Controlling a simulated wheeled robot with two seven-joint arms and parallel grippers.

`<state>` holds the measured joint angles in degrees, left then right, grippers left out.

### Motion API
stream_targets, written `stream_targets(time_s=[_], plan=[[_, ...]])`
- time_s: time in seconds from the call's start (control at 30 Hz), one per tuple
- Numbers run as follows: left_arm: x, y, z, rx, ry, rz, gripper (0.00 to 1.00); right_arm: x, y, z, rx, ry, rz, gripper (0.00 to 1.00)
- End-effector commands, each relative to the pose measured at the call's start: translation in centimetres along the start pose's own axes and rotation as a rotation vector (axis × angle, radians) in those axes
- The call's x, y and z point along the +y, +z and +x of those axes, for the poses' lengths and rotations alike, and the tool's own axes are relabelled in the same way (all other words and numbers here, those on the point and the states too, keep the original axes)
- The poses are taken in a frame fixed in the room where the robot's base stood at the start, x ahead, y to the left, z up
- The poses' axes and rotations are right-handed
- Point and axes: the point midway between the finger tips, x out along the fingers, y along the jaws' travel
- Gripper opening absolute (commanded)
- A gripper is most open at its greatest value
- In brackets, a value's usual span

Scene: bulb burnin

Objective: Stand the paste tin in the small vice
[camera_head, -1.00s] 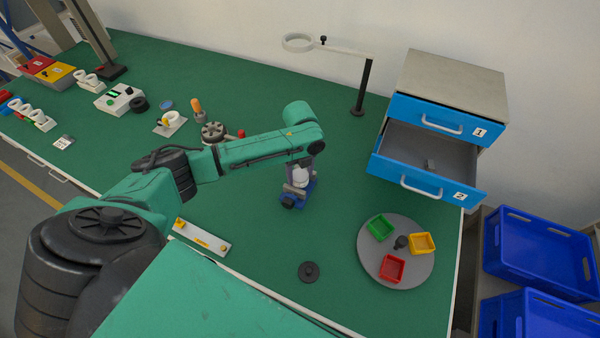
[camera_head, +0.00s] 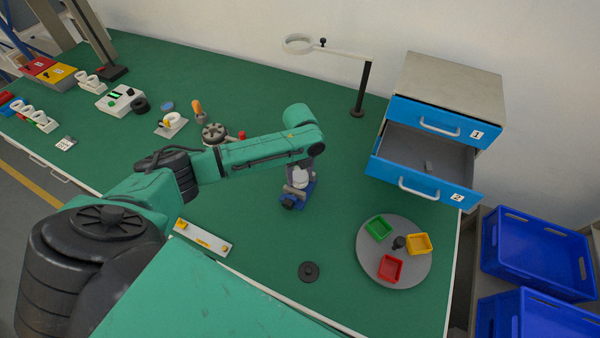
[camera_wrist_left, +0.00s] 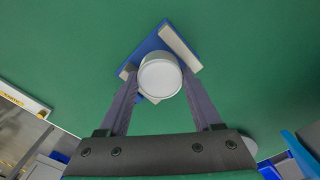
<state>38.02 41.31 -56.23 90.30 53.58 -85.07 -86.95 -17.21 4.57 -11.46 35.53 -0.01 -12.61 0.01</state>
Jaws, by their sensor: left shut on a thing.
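The paste tin (camera_head: 300,181) is a small pale round tin; its round top (camera_wrist_left: 160,76) shows in the left wrist view. The small vice (camera_head: 290,203) is blue with grey jaws and stands on the green bench; it also shows below the tin in the left wrist view (camera_wrist_left: 151,44). My left gripper (camera_wrist_left: 160,82) is shut on the tin from above, one finger on each side. The tin is over or between the vice jaws; I cannot tell whether it touches the bottom. My right gripper is not in view.
A round grey tray (camera_head: 410,275) with green, yellow and red bins stands at the right. An open drawer (camera_head: 428,165) is behind it. A black round piece (camera_head: 309,271) and a pale plate (camera_head: 202,238) lie near the front. A lamp post (camera_head: 362,88) stands at the back.

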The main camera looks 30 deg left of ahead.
Motion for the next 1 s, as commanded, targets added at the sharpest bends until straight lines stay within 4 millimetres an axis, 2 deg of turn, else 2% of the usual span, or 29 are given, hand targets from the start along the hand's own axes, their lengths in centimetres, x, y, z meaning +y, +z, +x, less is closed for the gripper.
stream_targets(time_s=[1.0], plan=[[0.0, -0.06, 0.43, 0.001, 0.0, 0.001, 0.0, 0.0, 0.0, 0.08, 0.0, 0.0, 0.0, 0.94]])
